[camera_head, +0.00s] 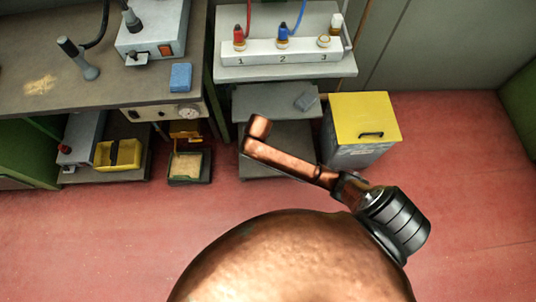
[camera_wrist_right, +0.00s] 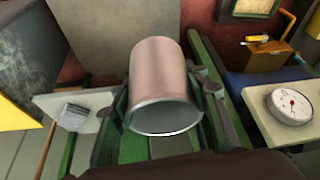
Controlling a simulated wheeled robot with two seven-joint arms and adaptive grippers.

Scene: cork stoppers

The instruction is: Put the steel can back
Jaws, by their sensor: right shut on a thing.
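The steel can (camera_wrist_right: 160,72) shows in the right wrist view as a plain, pinkish-grey cylinder with its rim towards the camera. My right gripper (camera_wrist_right: 164,98) is shut on it, with a dark finger on each side of the can. What lies directly behind the can is hidden. I cannot make out the can or either gripper's fingers in the head view. My left gripper is in neither view.
A white rack (camera_head: 283,50) numbered 1 to 3 stands at the back. A grey shelf (camera_head: 270,101) with a small grey block is below it. A yellow-lidded bin (camera_head: 362,117) stands to the right. The workbench (camera_head: 50,75) carries a blue sponge (camera_head: 181,77). Red floor is open in front.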

